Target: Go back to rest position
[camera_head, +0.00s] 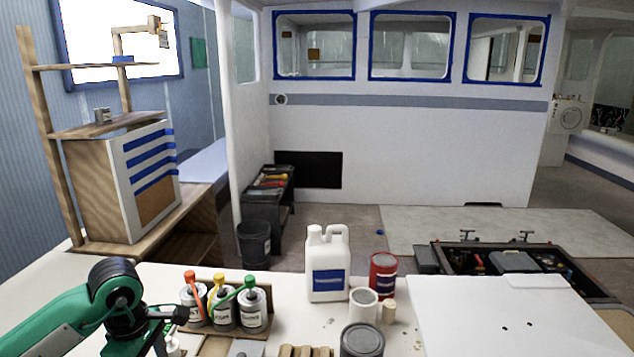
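My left arm comes in green and black from the lower left. My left gripper (172,316) is at the front of the white worktop (285,292), just left of several small silver cans. The nearest can, with a red top (191,290), stands close to its tip, and I cannot tell whether they touch. The gripper is dark and seen side-on, so its opening is unclear. A small white bottle shows partly below it. My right arm and gripper are not in view.
A white jug (327,265), a red can (383,276), a white cup (363,303) and a grey tin (362,340) stand mid-worktop. A white panel (500,315) lies at right beside an open toolbox (512,261). A wooden shelf unit (120,185) stands at left.

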